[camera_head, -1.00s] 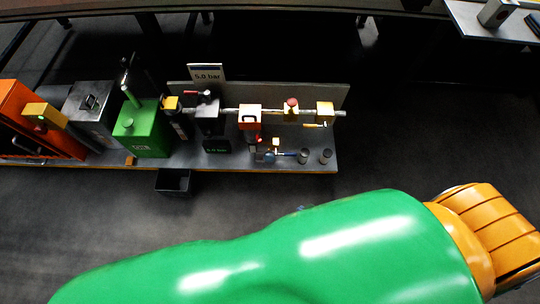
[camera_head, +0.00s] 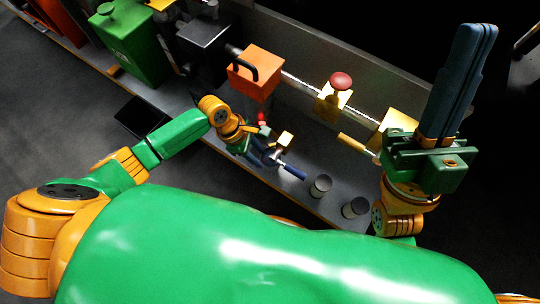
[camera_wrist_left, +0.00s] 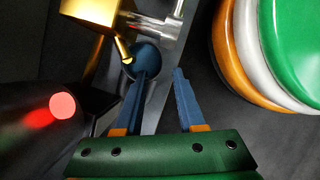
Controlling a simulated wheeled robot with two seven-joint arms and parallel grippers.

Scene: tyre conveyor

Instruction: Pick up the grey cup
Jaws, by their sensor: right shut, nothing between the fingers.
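Two small grey cylinders stand side by side at the bench's front edge in the head view: one nearer the tools (camera_head: 320,187), the other further right (camera_head: 355,207). I cannot tell which, if either, is the grey cup. My left gripper (camera_head: 258,155) is low over the bench, left of both cylinders, among small tools. In the left wrist view its two blue fingers (camera_wrist_left: 160,75) are apart, with a dark blue round part (camera_wrist_left: 147,60) just beyond them. My right gripper (camera_head: 470,70) is raised at the right, fingers upward, shut and empty, apart from the cylinders.
A blue-handled tool (camera_head: 291,171) lies between my left gripper and the cylinders. A pipe with an orange box (camera_head: 255,72) and a red-knobbed yellow valve (camera_head: 335,98) runs behind. A green box (camera_head: 125,45) stands left. Dark floor lies in front of the bench.

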